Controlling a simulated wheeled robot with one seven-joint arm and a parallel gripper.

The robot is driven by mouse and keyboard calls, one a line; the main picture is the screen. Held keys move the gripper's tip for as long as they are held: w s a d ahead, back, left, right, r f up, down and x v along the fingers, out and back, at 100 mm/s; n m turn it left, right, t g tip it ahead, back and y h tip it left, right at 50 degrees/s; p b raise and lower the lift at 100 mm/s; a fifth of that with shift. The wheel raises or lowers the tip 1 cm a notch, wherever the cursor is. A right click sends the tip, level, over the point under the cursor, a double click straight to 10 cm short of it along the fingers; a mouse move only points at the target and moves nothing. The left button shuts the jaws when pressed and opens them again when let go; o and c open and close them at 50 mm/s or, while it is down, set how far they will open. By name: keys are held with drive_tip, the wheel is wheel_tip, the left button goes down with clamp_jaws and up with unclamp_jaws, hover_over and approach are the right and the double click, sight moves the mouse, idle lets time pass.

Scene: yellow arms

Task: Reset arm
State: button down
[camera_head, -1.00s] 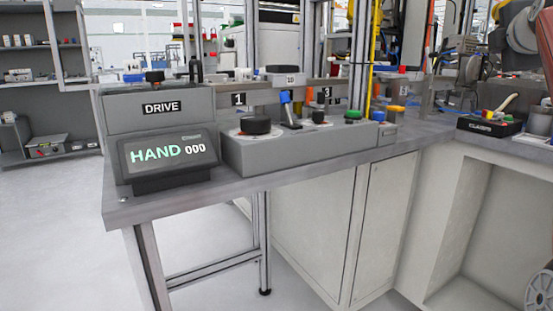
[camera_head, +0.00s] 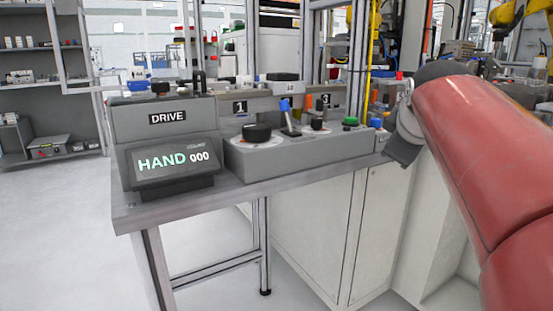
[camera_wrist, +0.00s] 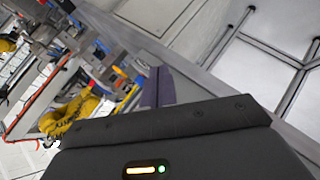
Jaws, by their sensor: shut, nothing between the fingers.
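My red arm (camera_head: 485,150) reaches in from the right of the head view, with its grey end beside the right end of the control bench. In the wrist view my gripper (camera_wrist: 158,86) shows its dark fingers together beyond the grey housing, with nothing between them. It appears tilted relative to the room and touches nothing that I can see. In the head view the fingertips cannot be made out clearly.
A grey workbench (camera_head: 220,193) carries a DRIVE box (camera_head: 165,117), a screen reading HAND 000 (camera_head: 174,161) and a panel with knobs (camera_head: 290,150). White cabinets (camera_head: 330,225) stand below. A yellow robot arm (camera_wrist: 72,115) shows in the wrist view. The floor at left is clear.

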drive_tip(key=s+a+f+m+g+y+p, duration=0.1)
drive_tip(key=s+a+f+m, duration=0.3)
drive_tip(key=s+f, duration=0.7)
drive_tip(key=s+a+f+m+g+y+p, duration=0.1)
drive_tip(key=s+a+f+m+g, duration=0.3)
drive_tip(key=s+f, duration=0.7)
wheel_tip(320, 180, down, 3)
drive_tip(key=shift+s+r+m+y, duration=0.2)
drive_tip(key=shift+s+m+y, duration=0.2)
drive_tip(key=shift+m, duration=0.3)
drive_tip(key=c, duration=2.1)
unclamp_jaws()
drive_tip(key=shift+c, duration=0.2)
